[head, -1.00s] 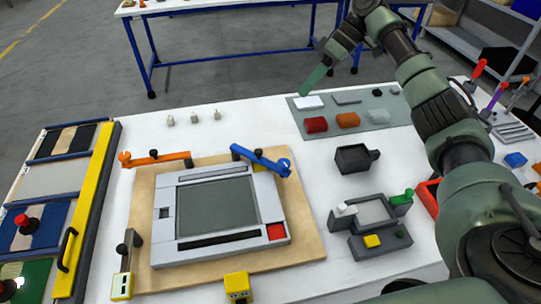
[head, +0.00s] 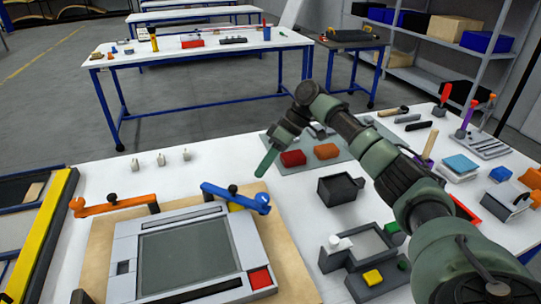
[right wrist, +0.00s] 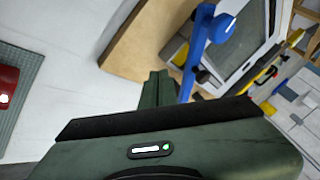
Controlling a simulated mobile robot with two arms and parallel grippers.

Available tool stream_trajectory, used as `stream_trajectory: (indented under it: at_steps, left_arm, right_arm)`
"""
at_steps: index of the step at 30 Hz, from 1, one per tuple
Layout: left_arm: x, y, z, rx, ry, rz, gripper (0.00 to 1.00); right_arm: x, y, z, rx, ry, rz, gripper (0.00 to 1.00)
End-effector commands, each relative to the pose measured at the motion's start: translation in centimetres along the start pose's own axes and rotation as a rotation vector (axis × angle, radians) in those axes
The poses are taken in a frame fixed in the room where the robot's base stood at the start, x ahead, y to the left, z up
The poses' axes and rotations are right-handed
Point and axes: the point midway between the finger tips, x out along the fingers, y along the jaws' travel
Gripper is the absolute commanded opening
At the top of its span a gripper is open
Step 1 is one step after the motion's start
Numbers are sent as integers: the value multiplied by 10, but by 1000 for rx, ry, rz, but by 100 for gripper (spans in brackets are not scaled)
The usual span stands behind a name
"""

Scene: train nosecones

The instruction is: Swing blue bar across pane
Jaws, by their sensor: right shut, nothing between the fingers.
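The blue bar (head: 235,196) lies at the back right edge of the grey frame, with its round knob end to the right. The grey-green pane (head: 188,252) sits in the frame, and the bar is behind it, not across it. My right gripper (head: 262,172) is shut and empty, its fingers pointing down just behind the bar's knob end. In the right wrist view, the blue bar (right wrist: 196,52) shows close beside the fingers (right wrist: 156,88), and the pane (right wrist: 240,40) is partly hidden behind the bar. I cannot tell whether they touch. My left gripper is out of view.
An orange bar (head: 115,206) lies at the frame's back left. Red and orange blocks (head: 293,158) sit on a grey mat behind my gripper. A dark open box (head: 340,190) stands to the right. Small pegs (head: 161,160) stand at the back left on otherwise clear white tabletop.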

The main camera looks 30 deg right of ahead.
Motion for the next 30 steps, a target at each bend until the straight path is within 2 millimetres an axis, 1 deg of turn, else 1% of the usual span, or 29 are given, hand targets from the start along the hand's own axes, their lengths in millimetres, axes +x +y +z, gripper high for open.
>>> stream_trajectory:
  at_steps: [1, 4, 9, 12, 16, 26, 30]
  left_arm:
    - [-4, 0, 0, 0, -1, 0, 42]
    - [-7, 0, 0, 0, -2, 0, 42]
    - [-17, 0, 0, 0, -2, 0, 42]
    - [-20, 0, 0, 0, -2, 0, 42]
    - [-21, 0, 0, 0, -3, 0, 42]
    - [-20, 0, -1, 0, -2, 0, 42]
    - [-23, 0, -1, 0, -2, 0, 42]
  right_arm:
    - [11, -2, 0, 0, -3, -3, 0]
    - [32, -2, 0, -1, -3, -4, 0]
    - [41, -22, 0, -3, -3, -1, 0]
    - [46, -30, 0, -3, -2, -1, 0]
    - [49, -35, 0, -1, 1, 0, 0]
    - [50, -36, 0, 0, 1, 0, 0]
    - [52, -38, -3, 2, 2, 1, 0]
